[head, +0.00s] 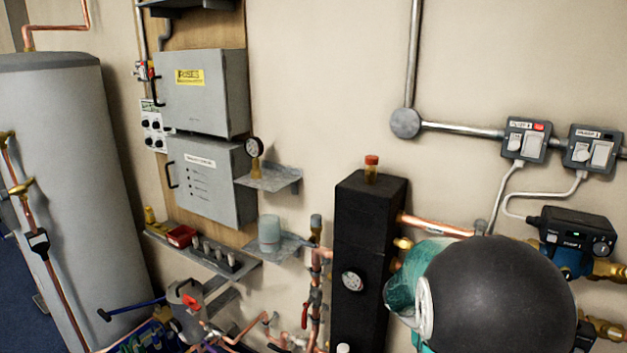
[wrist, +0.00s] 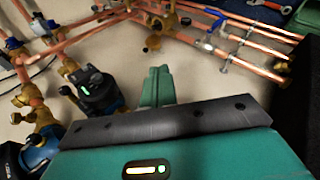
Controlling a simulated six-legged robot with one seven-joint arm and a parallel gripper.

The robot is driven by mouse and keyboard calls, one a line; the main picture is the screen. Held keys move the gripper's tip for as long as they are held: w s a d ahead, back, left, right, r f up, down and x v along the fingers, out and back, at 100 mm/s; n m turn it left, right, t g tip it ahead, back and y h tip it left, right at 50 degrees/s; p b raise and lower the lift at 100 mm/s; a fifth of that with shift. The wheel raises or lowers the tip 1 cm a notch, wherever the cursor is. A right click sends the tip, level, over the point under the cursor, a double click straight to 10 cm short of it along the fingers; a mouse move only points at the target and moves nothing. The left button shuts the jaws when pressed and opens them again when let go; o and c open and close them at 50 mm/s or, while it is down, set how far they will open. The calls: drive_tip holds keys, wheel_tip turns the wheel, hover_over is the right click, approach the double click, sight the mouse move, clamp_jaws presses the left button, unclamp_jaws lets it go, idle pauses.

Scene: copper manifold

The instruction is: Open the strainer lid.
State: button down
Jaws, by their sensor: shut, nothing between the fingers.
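My gripper (wrist: 157,88) shows in the wrist view as teal fingers, shut and empty, pointing away over the pipework. Beyond the fingertips, a brass fitting (wrist: 152,42) with a round end hangs from the copper pipes. It may be the strainer with its lid, but I cannot tell for sure or see whether it is open. The fingertips are apart from it. In the head view, the rounded black and teal parts of my arm cover the lower right, and neither the gripper tips nor a strainer can be made out.
A black pump head (wrist: 97,92) with a green light stands left of the fingers. Copper pipes with a blue-handled valve (wrist: 215,20) run across the back. In the head view, a tall black column (head: 360,250) stands left of my arm, with a pump (head: 575,232) at right.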

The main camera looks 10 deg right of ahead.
drive_tip(key=s+a+r+n+t+y, duration=0.1)
drive_tip(key=s+a+r+t+y, duration=0.1)
drive_tip(key=a+r, duration=0.6)
drive_tip(key=a+t+y, duration=0.1)
drive_tip(key=a+t, duration=0.1)
drive_tip(key=a, duration=0.3)
drive_tip(key=shift+s+a+r+n+y, duration=0.15)
drive_tip(key=shift+s+a+n+y, duration=0.15)
drive_tip(key=shift+n, duration=0.1)
drive_tip(key=c, duration=2)
unclamp_jaws()
drive_tip(key=s+a+r+n+t+y, duration=0.1)
drive_tip(key=s+a+r, duration=0.1)
drive_tip(key=a, duration=0.2)
drive_tip(key=s+a+r+n+t+y, duration=0.1)
drive_tip(key=s+a+r+t+y, duration=0.1)
drive_tip(key=a, duration=0.3)
drive_tip(key=s+a+r+n+t+y, duration=0.1)
drive_tip(key=s+a+r+t, duration=0.1)
drive_tip(key=a, duration=0.2)
drive_tip(key=shift+s+a+r+n, duration=0.1)
drive_tip(key=shift+a+r+n, duration=0.2)
drive_tip(key=shift+r, duration=0.05)
drive_tip(key=o, duration=0.4)
drive_tip(key=shift+a, duration=0.15)
